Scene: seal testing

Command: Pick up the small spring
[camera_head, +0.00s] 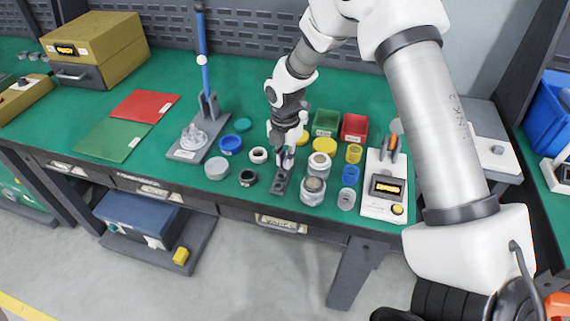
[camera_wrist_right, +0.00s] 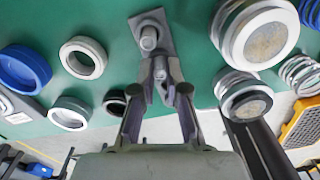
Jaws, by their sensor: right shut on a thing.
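A small grey upright part (camera_wrist_right: 160,70), which I take to be the small spring, is between the fingertips of my right gripper (camera_wrist_right: 158,88). Its coils are too small to make out. In the head view my right gripper (camera_head: 286,160) points down over a narrow dark grey holder (camera_head: 279,187) on the green bench. The holder also shows in the wrist view (camera_wrist_right: 160,22), with another short round grey piece (camera_wrist_right: 148,38) on it. I cannot tell whether the held part still touches the holder. My left gripper is not in view.
Rings and caps surround the holder: a white ring (camera_head: 259,155), a black ring (camera_head: 247,177), a blue ring (camera_head: 231,144) and metal-topped jars (camera_head: 313,190). A larger coil spring (camera_wrist_right: 300,74) lies to the right. A tester with a display (camera_head: 385,205) stands farther right.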

